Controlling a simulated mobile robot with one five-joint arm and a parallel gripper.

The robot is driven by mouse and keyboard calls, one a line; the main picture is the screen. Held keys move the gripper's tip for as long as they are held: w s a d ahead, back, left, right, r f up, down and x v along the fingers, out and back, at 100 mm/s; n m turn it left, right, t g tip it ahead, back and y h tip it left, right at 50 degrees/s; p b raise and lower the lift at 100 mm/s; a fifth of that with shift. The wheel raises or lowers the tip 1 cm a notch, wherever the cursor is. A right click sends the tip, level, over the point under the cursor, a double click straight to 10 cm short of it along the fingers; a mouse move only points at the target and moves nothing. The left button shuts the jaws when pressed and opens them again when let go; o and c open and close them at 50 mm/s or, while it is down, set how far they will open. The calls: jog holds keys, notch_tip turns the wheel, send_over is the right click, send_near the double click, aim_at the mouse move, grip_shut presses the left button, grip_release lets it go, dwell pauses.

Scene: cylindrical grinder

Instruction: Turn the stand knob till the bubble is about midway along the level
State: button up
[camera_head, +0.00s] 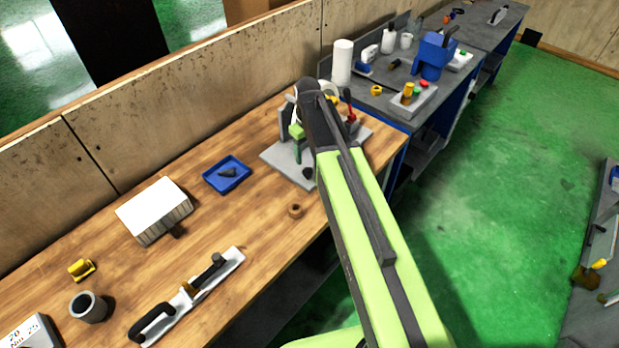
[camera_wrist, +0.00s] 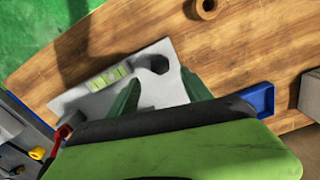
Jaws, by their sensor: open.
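In the wrist view the grey stand plate (camera_wrist: 80,98) lies on the wooden bench, with a yellow-green level vial (camera_wrist: 109,79) set on it. The dark stand knob (camera_wrist: 156,64) is near the plate's edge. My gripper (camera_wrist: 160,76) is open, its green fingers spread with the knob just beyond and between their tips; no contact shows. The bubble's place in the vial is too small to tell. In the head view the plate (camera_head: 281,163) and knob (camera_head: 308,173) show beside my arm, which hides much of the stand. A green finger of my gripper (camera_head: 297,146) hangs above the plate.
A blue tray (camera_head: 213,185) with a dark piece lies left of the plate. A brown ring (camera_head: 295,211) lies in front. A red-handled part (camera_head: 350,104) stands behind my arm. A wooden wall (camera_head: 150,120) runs along the bench back. Bare bench lies around the ring.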

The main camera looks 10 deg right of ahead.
aim_at(308, 170)
notch_tip(308, 170, down, 8)
jog(key=b, duration=0.6)
jog(key=shift+r, duration=0.2)
